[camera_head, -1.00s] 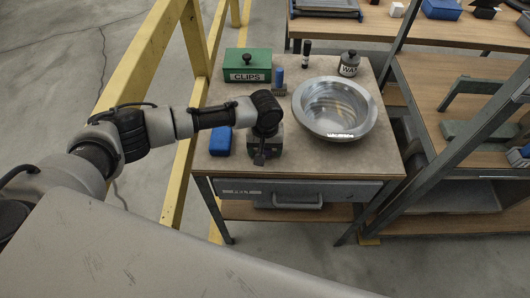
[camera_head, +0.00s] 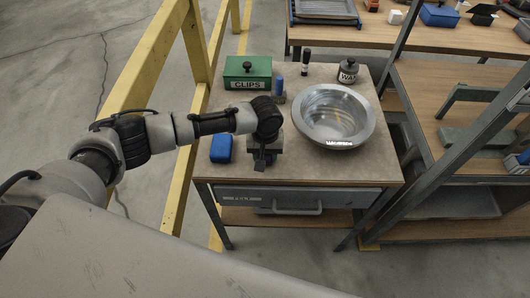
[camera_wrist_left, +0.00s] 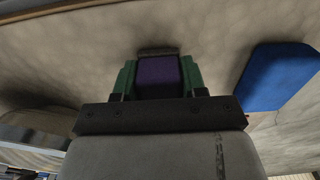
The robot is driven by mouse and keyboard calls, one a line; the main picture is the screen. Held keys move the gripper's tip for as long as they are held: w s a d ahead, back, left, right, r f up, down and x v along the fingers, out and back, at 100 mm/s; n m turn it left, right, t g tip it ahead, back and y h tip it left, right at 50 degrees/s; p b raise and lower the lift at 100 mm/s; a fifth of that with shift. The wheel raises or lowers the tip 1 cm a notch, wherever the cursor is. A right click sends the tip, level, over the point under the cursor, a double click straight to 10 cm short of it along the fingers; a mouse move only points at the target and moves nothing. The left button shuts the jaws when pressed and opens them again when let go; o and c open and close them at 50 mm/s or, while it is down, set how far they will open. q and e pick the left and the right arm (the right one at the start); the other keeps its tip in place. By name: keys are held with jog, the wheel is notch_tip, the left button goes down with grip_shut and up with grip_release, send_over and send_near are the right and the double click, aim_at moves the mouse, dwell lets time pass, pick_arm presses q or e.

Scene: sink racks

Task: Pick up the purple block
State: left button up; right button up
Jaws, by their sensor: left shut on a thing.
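The purple block (camera_wrist_left: 158,76) sits between the green-sided fingers of my left gripper in the left wrist view. My left gripper (camera_head: 262,157) is shut on it, low over the front part of the small table (camera_head: 330,170). In the head view the block is hidden by the gripper and wrist. I cannot tell whether the block still touches the tabletop. My right gripper is not in view.
A blue block (camera_head: 221,149) lies just left of the gripper; it also shows in the left wrist view (camera_wrist_left: 276,77). A metal bowl (camera_head: 333,116) stands to the right.

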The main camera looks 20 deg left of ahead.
pick_arm(q)
jog(key=r+p, duration=0.2)
jog(key=d+r+p, duration=0.1)
jog(key=r+p, duration=0.1)
jog(key=p, duration=0.1)
jog(key=shift+r, duration=0.25)
jog(key=d+r+p, duration=0.5)
jog(key=d, duration=0.5)
jog(key=shift+d+r, duration=0.35)
jog(key=shift+d, duration=0.05)
jog(key=o, duration=0.4)
jog(key=c, duration=0.3)
jog(key=shift+a, duration=0.1)
